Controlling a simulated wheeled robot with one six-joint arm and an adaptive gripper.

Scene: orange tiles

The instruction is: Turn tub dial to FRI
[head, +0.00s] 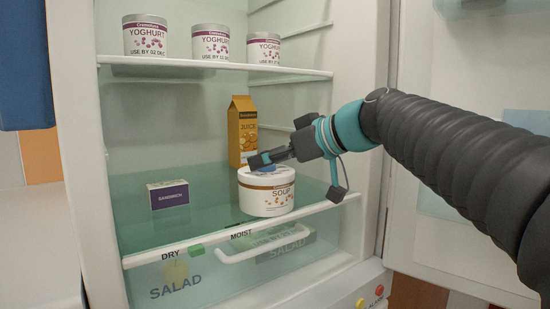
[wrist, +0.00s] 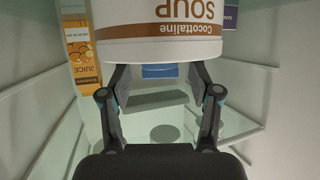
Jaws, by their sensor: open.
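The white soup tub (head: 265,194) with a brown band stands on the glass shelf in the fridge. In the wrist view the tub (wrist: 150,50) is upside down and close, at the top. My gripper (head: 262,158) is at the tub's lid, reaching in from the right. Its two open fingers (wrist: 158,78) are apart near the lid edge in the wrist view. A blue patch (wrist: 160,71) shows between the fingertips; I cannot tell what it is. The lid top is mostly hidden by the gripper in the head view, and no dial marks are readable.
A juice carton (head: 242,130) stands just behind the tub. A sandwich box (head: 168,194) is to the left. Several yoghurt tubs (head: 210,42) are on the upper shelf (head: 200,66). The salad drawer handle (head: 262,246) is below. The shelf between box and tub is clear.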

